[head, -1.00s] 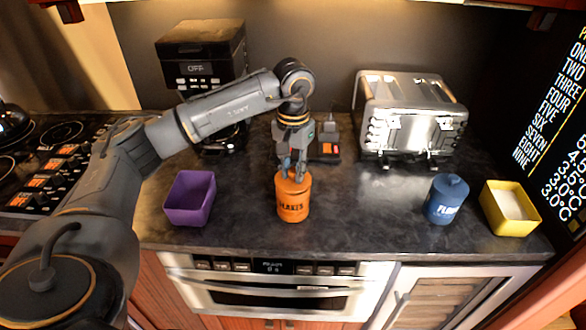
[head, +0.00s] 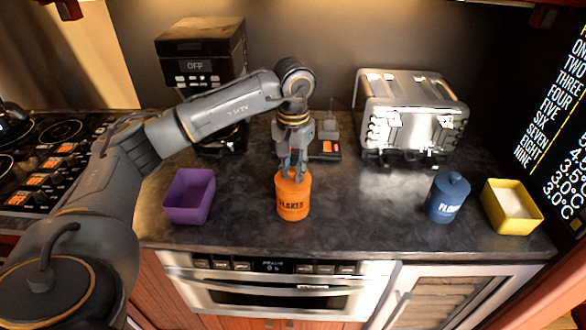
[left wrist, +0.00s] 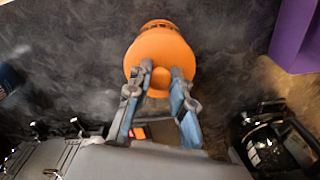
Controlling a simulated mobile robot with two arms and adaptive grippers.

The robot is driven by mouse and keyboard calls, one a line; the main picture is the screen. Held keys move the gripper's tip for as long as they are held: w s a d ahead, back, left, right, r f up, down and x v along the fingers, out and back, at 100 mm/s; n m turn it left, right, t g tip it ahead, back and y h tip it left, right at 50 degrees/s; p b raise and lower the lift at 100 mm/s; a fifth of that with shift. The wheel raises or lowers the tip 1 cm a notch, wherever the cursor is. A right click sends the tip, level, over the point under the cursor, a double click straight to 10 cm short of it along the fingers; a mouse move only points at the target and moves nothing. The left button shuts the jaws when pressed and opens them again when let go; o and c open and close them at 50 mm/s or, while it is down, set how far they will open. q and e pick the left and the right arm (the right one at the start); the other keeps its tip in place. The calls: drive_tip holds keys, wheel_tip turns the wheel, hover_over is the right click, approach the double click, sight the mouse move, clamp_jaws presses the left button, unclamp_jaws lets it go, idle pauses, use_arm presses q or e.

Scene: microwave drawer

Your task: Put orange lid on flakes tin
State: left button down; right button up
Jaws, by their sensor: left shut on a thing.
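The orange flakes tin (head: 293,205) stands upright on the dark counter, its label facing the front. The orange lid (left wrist: 160,50) sits on top of the tin; in the left wrist view it covers most of the tin, and whether it is fully seated cannot be told. My left gripper (head: 293,176) comes down from above, its fingers at the top of the tin. In the left wrist view the fingers (left wrist: 161,78) are shut on the lid's knob. My right gripper is in no view.
A purple bin (head: 190,197) stands left of the tin. A blue flour tin (head: 447,198) and a yellow bin (head: 511,225) holding something white stand to the right. A toaster (head: 412,113) and a coffee machine (head: 203,55) stand behind. The counter around the tin is clear.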

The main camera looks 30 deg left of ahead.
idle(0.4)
use_arm(q)
drive_tip(key=c, duration=1.1)
unclamp_jaws()
drive_tip(key=o, duration=0.5)
drive_tip(key=shift+r+p, duration=2.05)
drive_tip(key=shift+r, duration=1.45)
